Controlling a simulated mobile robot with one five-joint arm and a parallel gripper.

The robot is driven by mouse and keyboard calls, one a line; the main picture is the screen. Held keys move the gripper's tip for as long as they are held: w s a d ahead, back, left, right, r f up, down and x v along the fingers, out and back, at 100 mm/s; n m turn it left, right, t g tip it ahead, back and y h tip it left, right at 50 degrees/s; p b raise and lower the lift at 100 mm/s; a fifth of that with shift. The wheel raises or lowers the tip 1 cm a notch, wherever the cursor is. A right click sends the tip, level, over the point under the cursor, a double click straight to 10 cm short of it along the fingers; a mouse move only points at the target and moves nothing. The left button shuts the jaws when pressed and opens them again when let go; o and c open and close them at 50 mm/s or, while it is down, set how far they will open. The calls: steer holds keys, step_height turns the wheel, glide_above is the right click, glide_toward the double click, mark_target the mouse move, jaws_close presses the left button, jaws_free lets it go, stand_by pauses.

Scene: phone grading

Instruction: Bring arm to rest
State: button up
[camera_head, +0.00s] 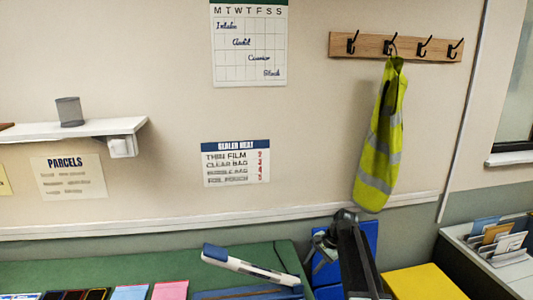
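My dark arm rises from the bottom edge, right of centre, in front of a blue panel. What looks like my gripper (325,240) is at its upper end, small and dark. Its fingers are not clear, so I cannot tell whether it is open or shut. I see nothing clearly held in it. It is to the right of the white sealer-like bar with blue ends (250,265) and apart from it.
A green bench top (150,262) holds several flat coloured items, including a pink one (170,290), at lower left. A yellow surface (422,283) and a grey desk with a file rack (500,248) are right. A yellow vest (382,140) hangs above my arm.

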steer(key=s+a+n, duration=0.1)
steer(key=s, duration=0.3)
steer(key=s+a+f+n+h, duration=0.1)
steer(key=s+a, duration=0.1)
steer(key=s, duration=0.3)
steer(key=s+a+n+g, duration=0.1)
steer(key=s, duration=0.3)
steer(key=shift+s+a+f+n+h, duration=0.15)
steer(key=shift+a+f+n+h, duration=0.2)
steer(key=shift+n+h, duration=0.05)
steer(key=s+d+n+h, duration=0.2)
steer(key=s+d+n, duration=0.2)
steer(key=s, duration=0.6)
steer(key=shift+s+f+n+g+h, duration=0.2)
steer(key=shift+f+n+g+h, duration=0.15)
steer(key=shift+n, duration=0.65)
